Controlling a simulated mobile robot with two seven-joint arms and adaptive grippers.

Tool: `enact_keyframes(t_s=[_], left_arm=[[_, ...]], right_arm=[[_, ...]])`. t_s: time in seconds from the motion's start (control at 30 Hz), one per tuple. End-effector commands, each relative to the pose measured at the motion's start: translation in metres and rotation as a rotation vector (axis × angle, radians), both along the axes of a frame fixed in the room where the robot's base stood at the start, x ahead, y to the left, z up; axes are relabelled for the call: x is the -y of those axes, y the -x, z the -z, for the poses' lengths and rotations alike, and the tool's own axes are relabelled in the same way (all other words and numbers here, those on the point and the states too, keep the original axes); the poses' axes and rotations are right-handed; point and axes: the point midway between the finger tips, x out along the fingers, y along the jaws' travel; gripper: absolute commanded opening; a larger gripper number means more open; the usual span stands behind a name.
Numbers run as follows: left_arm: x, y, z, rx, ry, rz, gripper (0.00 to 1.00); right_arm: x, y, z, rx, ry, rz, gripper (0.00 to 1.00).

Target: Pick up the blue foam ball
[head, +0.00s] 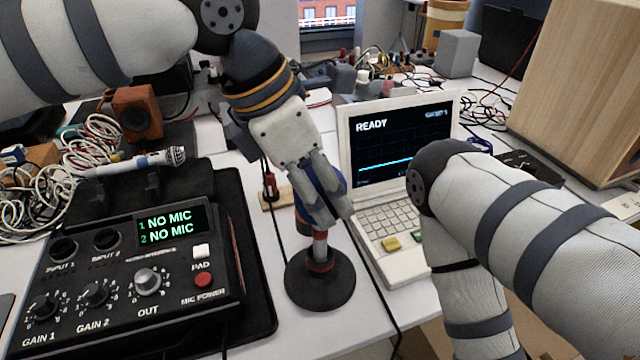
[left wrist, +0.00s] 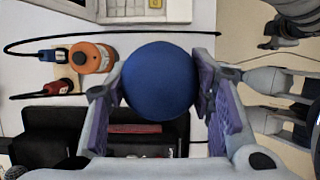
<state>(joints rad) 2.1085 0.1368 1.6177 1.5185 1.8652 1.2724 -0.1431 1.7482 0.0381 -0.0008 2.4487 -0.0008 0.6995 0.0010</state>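The blue foam ball (left wrist: 160,80) sits between the two fingers of my left gripper (left wrist: 162,85) in the left wrist view. A finger pad meets its edge on each side, with no clear gap. In the head view my left gripper (head: 322,195) points down, and its fingers hide most of the ball (head: 326,207); a strip of blue shows between them. I cannot tell whether the ball rests on anything. My right arm comes in from the right in the head view, its gripper out of frame. What looks like my right gripper (left wrist: 283,32) is small in the left wrist view.
A stand with a round black base (head: 320,282) is just in front of my left gripper. A white laptop (head: 412,262) stands to the right. A black audio mixer (head: 120,262) fills the left. A microphone (head: 140,163) and cables lie behind it.

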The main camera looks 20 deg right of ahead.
Motion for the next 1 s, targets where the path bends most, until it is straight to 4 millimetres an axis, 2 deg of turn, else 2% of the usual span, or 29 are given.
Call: enact_keyframes(t_s=[0.33, 0.47, 0.53, 0.8, 1.0], left_arm=[[0.000, 0.000, -0.002, 0.000, 0.000, 0.000, 0.34], [0.000, -0.001, -0.018, 0.003, 0.001, 0.000, 0.34], [0.001, 0.000, -0.034, 0.004, 0.001, 0.001, 0.34], [-0.019, 0.054, -0.100, 0.013, 0.000, 0.003, 0.34], [-0.037, 0.108, -0.122, 0.010, -0.001, 0.002, 0.34]], right_arm=[[0.000, 0.000, 0.000, 0.001, 0.000, 0.000, 0.40], [0.000, -0.002, -0.002, 0.006, 0.000, 0.000, 0.40], [0.000, -0.003, -0.003, 0.012, 0.000, 0.000, 0.40], [0.000, -0.018, -0.018, 0.064, 0.000, 0.002, 0.40], [0.000, -0.027, -0.027, 0.097, 0.000, 0.002, 0.40]])
